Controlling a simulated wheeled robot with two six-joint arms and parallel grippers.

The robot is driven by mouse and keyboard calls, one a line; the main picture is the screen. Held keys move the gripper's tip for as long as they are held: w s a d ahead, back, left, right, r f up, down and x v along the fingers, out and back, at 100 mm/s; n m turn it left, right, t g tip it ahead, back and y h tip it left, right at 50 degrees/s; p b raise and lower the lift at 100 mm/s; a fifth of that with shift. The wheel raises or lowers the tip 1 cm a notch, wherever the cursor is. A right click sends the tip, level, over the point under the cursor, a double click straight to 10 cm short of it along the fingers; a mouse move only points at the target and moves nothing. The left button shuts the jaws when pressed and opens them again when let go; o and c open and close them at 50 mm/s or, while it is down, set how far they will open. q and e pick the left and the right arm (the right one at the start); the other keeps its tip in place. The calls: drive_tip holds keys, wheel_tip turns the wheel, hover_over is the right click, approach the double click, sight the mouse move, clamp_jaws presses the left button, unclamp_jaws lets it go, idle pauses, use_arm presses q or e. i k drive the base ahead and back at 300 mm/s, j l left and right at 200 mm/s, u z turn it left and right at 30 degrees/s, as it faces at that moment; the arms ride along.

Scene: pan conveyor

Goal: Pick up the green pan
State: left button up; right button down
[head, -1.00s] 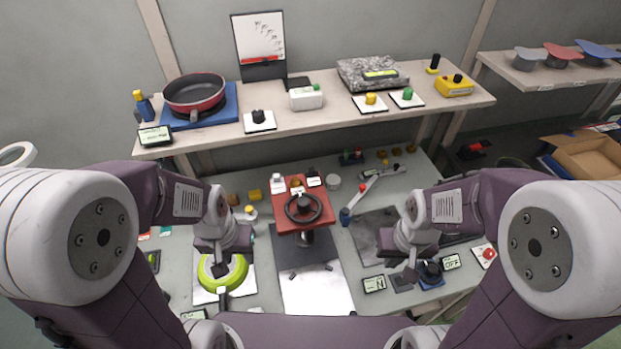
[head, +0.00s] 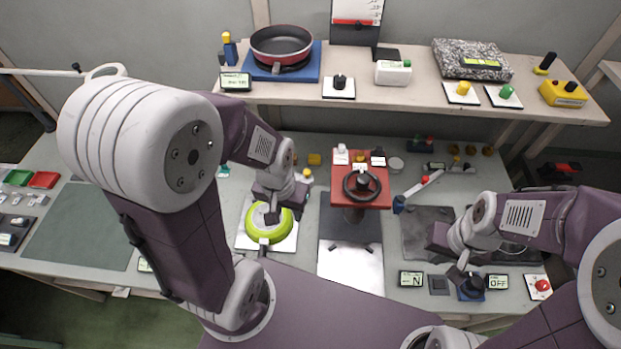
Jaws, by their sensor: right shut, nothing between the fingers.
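The green pan (head: 262,233) is lime green and sits on a white plate (head: 247,242) on the lower table, left of the red handwheel stand. Its handle points towards the front edge. My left gripper (head: 271,216) is over the pan and hides part of its middle. I cannot tell whether its fingers touch the pan or how far apart they are. My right gripper (head: 458,272) is shut and empty, near a dark knob (head: 472,287) on a blue base at the right front.
A red handwheel stand (head: 377,194) rises right of the pan. A red pan (head: 281,44) stands on a blue base on the raised shelf behind. A display reading N (head: 411,279) and a red button (head: 542,286) are at the front right. A dark green mat (head: 85,225) lies clear at left.

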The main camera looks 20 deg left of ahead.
sight(255, 228)
drive_tip(key=k+l+u, duration=0.1)
drive_tip(key=u, duration=1.9)
